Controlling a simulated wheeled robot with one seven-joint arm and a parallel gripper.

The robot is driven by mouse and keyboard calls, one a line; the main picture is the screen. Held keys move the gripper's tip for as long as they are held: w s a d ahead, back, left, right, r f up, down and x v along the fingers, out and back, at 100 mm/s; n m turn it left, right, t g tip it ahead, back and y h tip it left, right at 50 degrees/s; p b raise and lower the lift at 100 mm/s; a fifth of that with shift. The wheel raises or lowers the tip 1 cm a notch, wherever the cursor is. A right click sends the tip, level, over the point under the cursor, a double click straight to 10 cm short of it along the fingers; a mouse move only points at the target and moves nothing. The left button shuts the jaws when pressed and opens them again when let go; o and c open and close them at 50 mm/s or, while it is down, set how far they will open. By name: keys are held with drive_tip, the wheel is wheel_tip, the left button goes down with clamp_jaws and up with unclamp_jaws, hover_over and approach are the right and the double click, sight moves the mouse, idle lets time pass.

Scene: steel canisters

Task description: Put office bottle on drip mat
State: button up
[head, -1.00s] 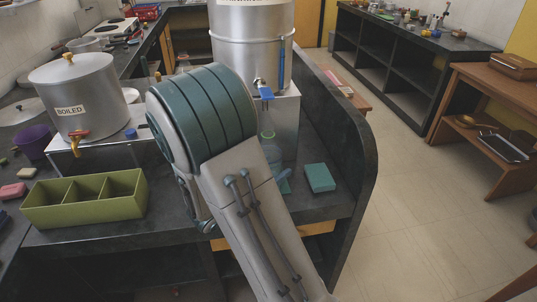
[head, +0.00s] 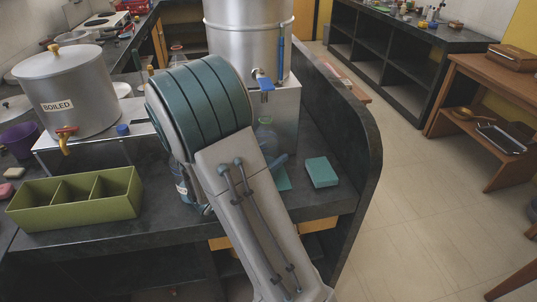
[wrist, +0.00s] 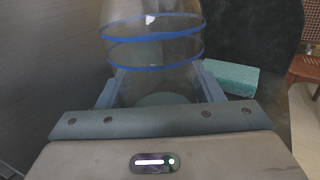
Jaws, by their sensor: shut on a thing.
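A clear bottle with two blue bands (wrist: 152,52) stands upright between the fingers of my gripper (wrist: 158,82) in the wrist view. The gripper is shut on it. In the head view the clear bottle (head: 265,132) shows in front of the steel stand, its lower part hidden by my arm. I cannot tell whether the bottle touches the mat or the counter.
A teal block (head: 321,172) lies to the right, also in the wrist view (wrist: 229,77). A large steel canister (head: 240,48) with a blue-handled tap stands behind. A labelled bottle (head: 182,188) is half hidden left of my arm. A green divided box (head: 75,198) and BOILED canister (head: 68,92) are left.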

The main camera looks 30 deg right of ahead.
drive_tip(key=o, duration=0.9)
drive_tip(key=shift+f, duration=0.1)
drive_tip(key=shift+a, duration=0.1)
drive_tip(key=v, duration=0.7)
drive_tip(key=shift+a+r+p, duration=0.25)
drive_tip(key=shift+p, duration=0.05)
